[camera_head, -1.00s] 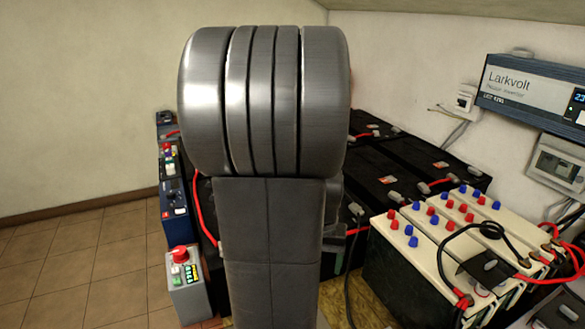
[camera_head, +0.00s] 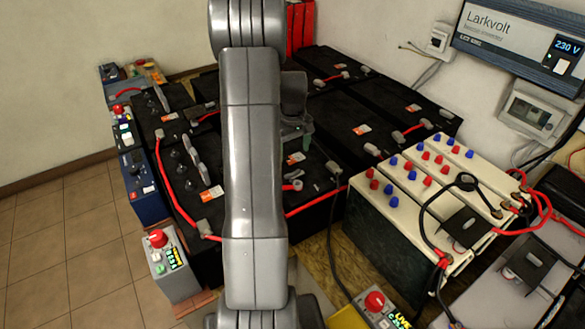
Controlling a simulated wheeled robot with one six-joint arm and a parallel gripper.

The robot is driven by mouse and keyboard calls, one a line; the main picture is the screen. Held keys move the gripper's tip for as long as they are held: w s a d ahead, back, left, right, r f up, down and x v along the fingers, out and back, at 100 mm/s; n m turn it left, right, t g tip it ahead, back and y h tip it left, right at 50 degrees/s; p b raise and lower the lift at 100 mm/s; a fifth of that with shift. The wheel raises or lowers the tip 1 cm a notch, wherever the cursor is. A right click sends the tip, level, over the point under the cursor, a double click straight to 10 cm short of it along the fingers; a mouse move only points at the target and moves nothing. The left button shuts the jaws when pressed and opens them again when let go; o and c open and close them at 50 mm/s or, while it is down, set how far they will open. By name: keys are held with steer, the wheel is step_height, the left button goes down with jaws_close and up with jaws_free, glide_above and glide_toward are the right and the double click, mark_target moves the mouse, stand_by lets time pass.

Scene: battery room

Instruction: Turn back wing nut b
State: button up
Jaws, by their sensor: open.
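My gripper (camera_head: 299,138) shows in part just right of my arm, pointing down above the black batteries (camera_head: 335,115). It is open, and its far side is hidden behind my arm. A grey cable end with a red lead (camera_head: 292,186) lies on the nearer black battery, below and apart from the gripper. A grey terminal cover (camera_head: 334,168) is to its right. I cannot make out which terminal bears wing nut b. No lettered wing nut is readable, and my arm hides part of the battery tops.
Cream-topped batteries (camera_head: 418,172) with red and blue caps and looped cables stand at the right. A grey box with a red button (camera_head: 170,262) is at lower left, another (camera_head: 377,302) at lower middle. A Larkvolt inverter (camera_head: 520,45) hangs on the wall. The tiled floor (camera_head: 60,235) at left is clear.

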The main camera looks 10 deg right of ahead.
mark_target(293, 173)
step_height(293, 173, down, 9)
steer(key=shift+f, duration=0.1)
stand_by(0.3)
steer(key=c, duration=1)
